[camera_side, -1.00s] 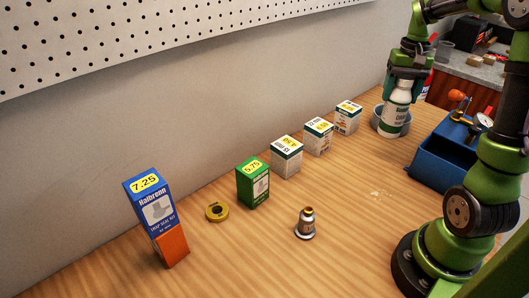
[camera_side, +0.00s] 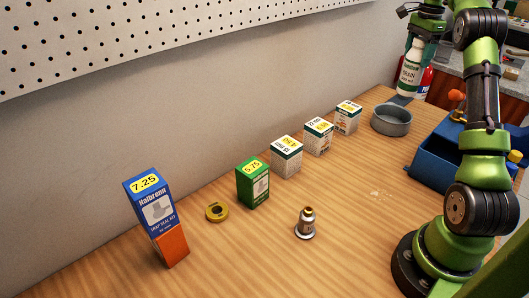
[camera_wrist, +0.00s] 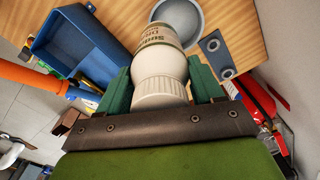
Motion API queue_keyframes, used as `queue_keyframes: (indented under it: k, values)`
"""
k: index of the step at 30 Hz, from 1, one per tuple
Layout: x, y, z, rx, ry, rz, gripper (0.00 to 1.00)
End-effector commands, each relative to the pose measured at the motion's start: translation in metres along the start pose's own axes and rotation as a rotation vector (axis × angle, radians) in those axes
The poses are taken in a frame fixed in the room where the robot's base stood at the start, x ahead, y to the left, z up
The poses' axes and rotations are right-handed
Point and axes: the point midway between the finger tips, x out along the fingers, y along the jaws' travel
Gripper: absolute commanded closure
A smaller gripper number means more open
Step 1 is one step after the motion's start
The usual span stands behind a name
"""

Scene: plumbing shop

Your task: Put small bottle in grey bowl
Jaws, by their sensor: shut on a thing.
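The small bottle (camera_side: 410,72) is white with a green label. My gripper (camera_side: 420,38) is shut on its upper part and holds it up in the air, slightly tilted, at the far right of the side view. The grey bowl (camera_side: 391,121) stands empty on the table, apart from the bottle, which shows above and to its right. In the wrist view the bottle (camera_wrist: 162,65) sits between the green fingers (camera_wrist: 160,88), cap towards me. The bowl (camera_wrist: 190,14) shows beyond it, partly hidden by the bottle.
A blue bin (camera_side: 440,160) stands right of the bowl. Several boxes run along the wall, from a white box (camera_side: 347,118) to a tall blue box (camera_side: 150,205). A yellow roll (camera_side: 216,211) and a metal fitting (camera_side: 305,223) stand nearer. A red extinguisher (camera_side: 425,80) shows behind.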

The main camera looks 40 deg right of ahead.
Motion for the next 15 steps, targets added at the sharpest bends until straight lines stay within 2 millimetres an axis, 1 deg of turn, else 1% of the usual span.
queue_keyframes:
  k: [6, 12, 15]
  values:
    - [0.037, 0.001, 0.001, 0.001, -0.001, -0.001, 1.00]
    - [0.056, 0.001, 0.000, 0.000, 0.001, -0.003, 1.00]
    - [0.070, 0.001, 0.001, -0.001, -0.001, -0.002, 1.00]
